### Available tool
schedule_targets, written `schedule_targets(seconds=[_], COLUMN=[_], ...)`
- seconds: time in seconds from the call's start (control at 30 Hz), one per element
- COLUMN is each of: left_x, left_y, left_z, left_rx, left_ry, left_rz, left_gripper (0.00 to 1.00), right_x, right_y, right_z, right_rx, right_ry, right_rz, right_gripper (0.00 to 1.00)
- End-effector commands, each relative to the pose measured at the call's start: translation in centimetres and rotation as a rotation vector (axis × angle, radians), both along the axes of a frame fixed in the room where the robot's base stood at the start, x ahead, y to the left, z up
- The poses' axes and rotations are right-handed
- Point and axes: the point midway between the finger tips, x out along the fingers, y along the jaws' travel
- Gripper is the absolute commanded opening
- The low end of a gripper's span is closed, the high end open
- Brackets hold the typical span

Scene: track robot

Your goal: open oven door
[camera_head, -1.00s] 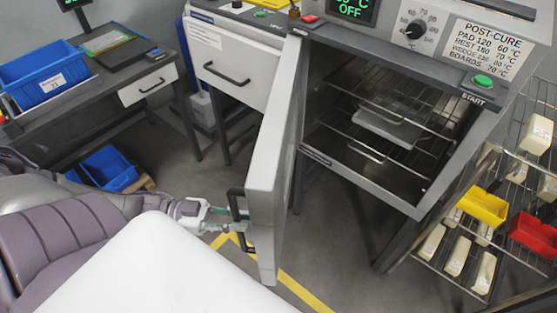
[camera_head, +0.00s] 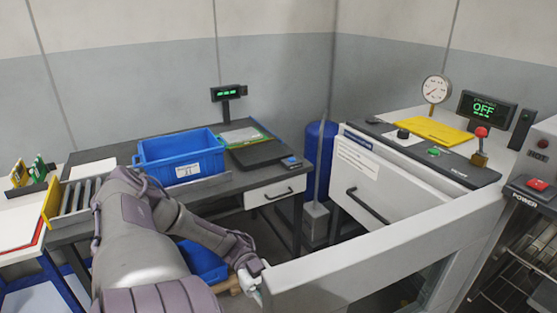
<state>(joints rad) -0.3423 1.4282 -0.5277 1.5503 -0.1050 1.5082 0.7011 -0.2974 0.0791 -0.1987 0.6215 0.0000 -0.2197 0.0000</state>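The oven door (camera_head: 385,247) stands open in the lower right foreground, swung away from the oven, with a window in its pale frame. The oven (camera_head: 535,200) is at the right edge, its wire racks (camera_head: 535,265) partly showing through the open front. My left arm reaches down from the left to the free end of the door. My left gripper (camera_head: 257,288) is beside that end, mostly hidden by the door and the arm. The door handle is not visible now, and I cannot tell whether the fingers are closed on it. My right gripper is out of view.
A grey bench (camera_head: 235,178) with a blue bin (camera_head: 181,150) and a scale stands behind my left arm. A white drawer cabinet (camera_head: 375,187) stands behind the door. Another blue bin (camera_head: 202,262) sits low under the bench. Little floor shows.

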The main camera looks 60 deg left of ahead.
Motion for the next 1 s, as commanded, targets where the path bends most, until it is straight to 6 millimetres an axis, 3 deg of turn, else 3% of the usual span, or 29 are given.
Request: schedule_targets(seconds=[0.5, 0.53, 0.67, 1.0], left_x=[0.0, 0.0, 0.04, 0.12], left_y=[0.05, 0.05, 0.03, 0.18], left_z=[-0.37, -0.37, -0.29, -0.15], left_rx=[0.01, 0.01, 0.008, 0.005], left_ry=[0.005, 0.005, 0.004, 0.001], left_rz=[0.002, 0.002, 0.002, 0.002], left_gripper=[0.0, 0.2, 0.42, 0.43], right_x=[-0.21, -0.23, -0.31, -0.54], right_y=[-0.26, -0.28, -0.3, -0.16], right_z=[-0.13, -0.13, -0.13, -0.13], right_rx=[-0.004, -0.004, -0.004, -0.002], right_ry=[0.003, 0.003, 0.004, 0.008], right_rz=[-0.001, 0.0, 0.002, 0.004], right_gripper=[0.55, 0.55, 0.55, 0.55])
